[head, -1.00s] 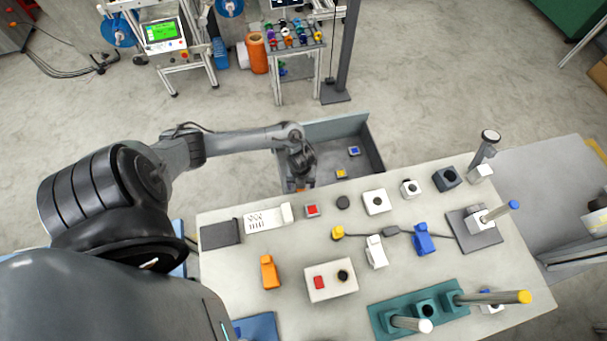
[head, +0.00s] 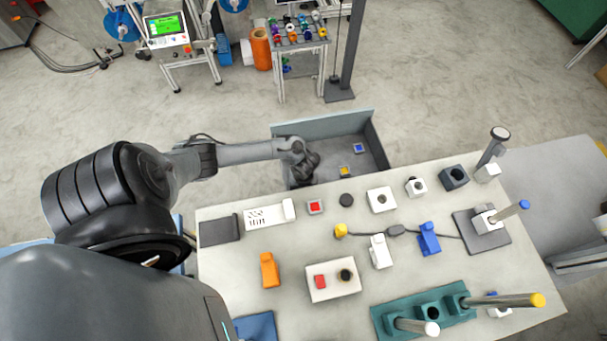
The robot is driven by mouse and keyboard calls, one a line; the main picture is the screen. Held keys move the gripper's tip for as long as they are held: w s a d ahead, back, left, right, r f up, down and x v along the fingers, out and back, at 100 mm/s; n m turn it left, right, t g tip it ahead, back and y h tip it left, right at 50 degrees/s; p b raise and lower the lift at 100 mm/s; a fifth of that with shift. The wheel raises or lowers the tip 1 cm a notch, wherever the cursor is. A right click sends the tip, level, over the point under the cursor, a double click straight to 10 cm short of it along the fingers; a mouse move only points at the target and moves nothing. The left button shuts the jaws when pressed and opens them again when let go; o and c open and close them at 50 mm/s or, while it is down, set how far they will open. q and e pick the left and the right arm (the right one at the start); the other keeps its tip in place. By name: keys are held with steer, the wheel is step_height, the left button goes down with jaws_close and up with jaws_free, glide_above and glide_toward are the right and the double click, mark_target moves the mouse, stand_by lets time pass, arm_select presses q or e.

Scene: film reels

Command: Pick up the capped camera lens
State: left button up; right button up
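No object in the head view can be surely identified as the capped camera lens. A small black round disc (head: 346,200) lies near the table's far edge, and a black round piece (head: 346,275) sits on a white block beside a red square; both are too small to tell. My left arm reaches in from the left, and its gripper (head: 303,172) hangs at the left side of the grey bin (head: 375,146), beyond the table's far edge. Its fingers are hidden or too small to read. My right gripper is not in view.
The table (head: 215,272) holds several blocks: a white ring block (head: 381,199), a dark block (head: 453,178), an orange piece (head: 269,269), a blue piece (head: 428,239) and a teal base (head: 385,320) with upright rods. The bin holds small blue (head: 358,148) and yellow (head: 343,171) pieces.

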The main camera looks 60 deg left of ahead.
arm_select(q)
steer(key=c, duration=1.2)
steer(key=shift+r, duration=0.15)
